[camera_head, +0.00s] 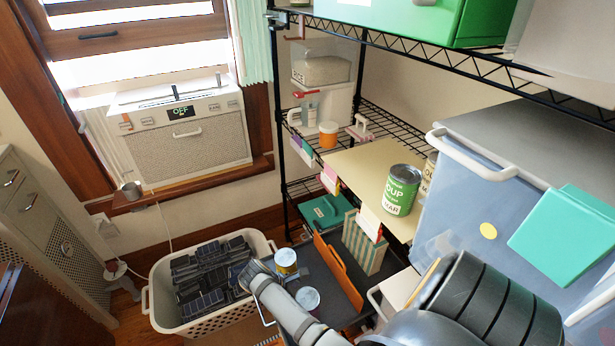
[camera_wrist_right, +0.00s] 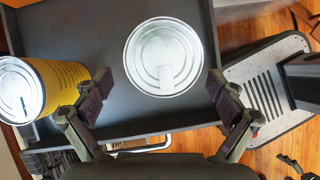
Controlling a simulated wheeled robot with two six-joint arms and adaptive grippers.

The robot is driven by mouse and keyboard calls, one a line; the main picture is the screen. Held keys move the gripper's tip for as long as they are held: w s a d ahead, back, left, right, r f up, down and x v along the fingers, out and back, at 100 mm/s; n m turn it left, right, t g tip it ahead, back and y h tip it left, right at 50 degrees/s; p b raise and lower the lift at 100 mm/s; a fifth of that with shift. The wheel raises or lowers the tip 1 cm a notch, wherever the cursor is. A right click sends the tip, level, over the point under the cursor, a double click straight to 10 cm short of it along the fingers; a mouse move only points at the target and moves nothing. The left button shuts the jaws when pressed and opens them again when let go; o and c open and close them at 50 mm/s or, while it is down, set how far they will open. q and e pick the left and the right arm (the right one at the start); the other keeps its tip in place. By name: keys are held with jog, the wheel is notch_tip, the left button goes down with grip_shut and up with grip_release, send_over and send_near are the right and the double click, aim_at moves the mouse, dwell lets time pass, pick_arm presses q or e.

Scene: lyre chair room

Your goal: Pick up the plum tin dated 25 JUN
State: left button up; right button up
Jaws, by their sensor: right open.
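Two tins stand on a dark tray-like surface. One is a yellow-labelled tin (camera_head: 286,262), also at the left of the right wrist view (camera_wrist_right: 52,88). The other tin (camera_head: 307,298) shows only its pale round lid in the right wrist view (camera_wrist_right: 163,57). No date or plum label can be read on either. My right gripper (camera_head: 262,278) is beside the tins, and its open fingers (camera_wrist_right: 160,90) show in the wrist view, one on each side of the lidded tin in the picture, apart from it. Whether they surround it cannot be told.
A white basket (camera_head: 208,325) of dark items is left of the tins. An orange divider (camera_head: 338,272) stands right of them. A blue box (camera_head: 468,235) fills the right side.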

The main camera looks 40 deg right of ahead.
jog(key=x, duration=0.4)
jog(key=shift+s+d+f+b, duration=0.15)
jog(key=shift+s+d+b, duration=0.05)
jog(key=shift+s+b, duration=0.1)
jog(key=shift+w, duration=0.1)
jog(key=c, duration=1.6)
jog(key=shift+c, duration=0.4)
